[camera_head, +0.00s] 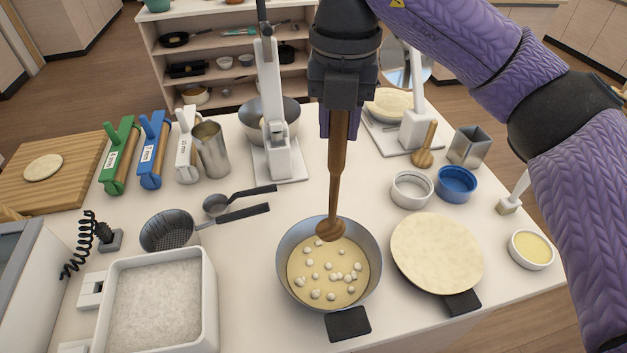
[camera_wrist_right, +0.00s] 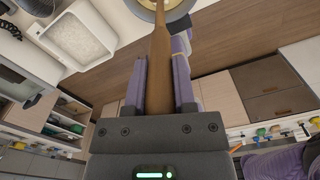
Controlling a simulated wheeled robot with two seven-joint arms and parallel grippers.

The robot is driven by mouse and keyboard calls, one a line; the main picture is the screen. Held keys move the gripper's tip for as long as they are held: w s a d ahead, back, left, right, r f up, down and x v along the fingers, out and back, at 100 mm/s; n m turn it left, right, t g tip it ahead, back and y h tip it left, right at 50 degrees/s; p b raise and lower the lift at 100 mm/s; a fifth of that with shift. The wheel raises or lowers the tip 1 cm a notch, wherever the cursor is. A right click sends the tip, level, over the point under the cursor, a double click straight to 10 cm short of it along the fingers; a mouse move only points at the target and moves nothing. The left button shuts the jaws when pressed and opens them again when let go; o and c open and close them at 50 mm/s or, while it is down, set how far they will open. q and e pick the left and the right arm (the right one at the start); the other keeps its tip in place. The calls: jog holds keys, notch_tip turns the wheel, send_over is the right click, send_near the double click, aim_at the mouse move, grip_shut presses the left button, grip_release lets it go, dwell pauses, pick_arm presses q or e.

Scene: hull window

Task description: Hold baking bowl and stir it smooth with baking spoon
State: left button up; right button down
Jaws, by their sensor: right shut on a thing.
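The baking bowl (camera_head: 287,267) is a grey metal bowl near the front middle of the table, with a dark handle pad at its front. It holds yellow batter dotted with several white lumps. My right gripper (camera_head: 338,118) is above the bowl, pointing down, shut on the wooden baking spoon (camera_head: 336,180). The spoon hangs nearly upright, its head at the batter by the bowl's back edge. In the right wrist view the spoon's handle (camera_wrist_right: 159,70) runs between the purple fingers (camera_wrist_right: 160,85), and part of the bowl (camera_wrist_right: 146,5) shows at the top. My left gripper is not in view.
A flat round dough plate (camera_head: 437,252) with a dark handle stands right of the bowl. A white tray (camera_head: 212,300) is on the left, with a sieve (camera_head: 168,229) and ladle (camera_head: 216,204) behind it. Blue (camera_head: 456,184) and white (camera_head: 411,189) dishes stand back right.

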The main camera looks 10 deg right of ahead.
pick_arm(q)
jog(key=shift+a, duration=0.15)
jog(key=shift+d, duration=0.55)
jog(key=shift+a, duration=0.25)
